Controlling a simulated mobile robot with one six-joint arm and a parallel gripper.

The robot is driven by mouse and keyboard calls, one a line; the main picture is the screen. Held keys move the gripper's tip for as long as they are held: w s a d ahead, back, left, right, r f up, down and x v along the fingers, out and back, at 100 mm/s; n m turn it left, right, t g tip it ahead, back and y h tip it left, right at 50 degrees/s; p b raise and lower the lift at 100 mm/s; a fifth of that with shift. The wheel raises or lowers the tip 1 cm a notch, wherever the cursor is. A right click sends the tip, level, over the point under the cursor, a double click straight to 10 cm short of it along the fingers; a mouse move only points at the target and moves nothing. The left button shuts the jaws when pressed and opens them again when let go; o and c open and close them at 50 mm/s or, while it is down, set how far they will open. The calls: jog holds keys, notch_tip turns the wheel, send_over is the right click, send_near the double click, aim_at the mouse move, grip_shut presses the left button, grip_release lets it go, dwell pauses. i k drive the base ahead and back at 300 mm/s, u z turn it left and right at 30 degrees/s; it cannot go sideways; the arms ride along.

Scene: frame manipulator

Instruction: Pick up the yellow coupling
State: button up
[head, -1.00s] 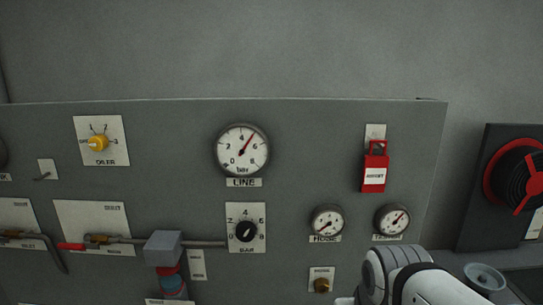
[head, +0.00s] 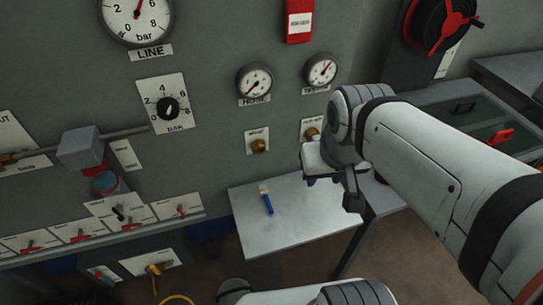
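I cannot make out the yellow coupling for certain. A yellow fitting (head: 156,269) sits on a pale plate low on the panel at the lower left, and part of a yellow hose (head: 175,299) shows below it at the bottom edge. I cannot tell whether either belongs to the coupling. My gripper (head: 333,188) hangs at the end of my arm, in front of the panel and over the right part of a small grey table. It is apart from the yellow parts. Its fingers are partly hidden by the wrist, so its opening is unclear.
The small grey table (head: 290,228) bears a blue-handled tool with a pale head (head: 266,199). Two brass fittings (head: 258,145) (head: 312,134) stick out of the panel above it. Red-handled switches line the lower left. A red hose reel (head: 440,22) and a bench stand at the right.

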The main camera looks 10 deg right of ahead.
aim_at(263, 190)
jog(key=z, duration=1.55)
jog(key=k, duration=1.55)
jog(key=u, duration=1.75)
jog(key=i, duration=1)
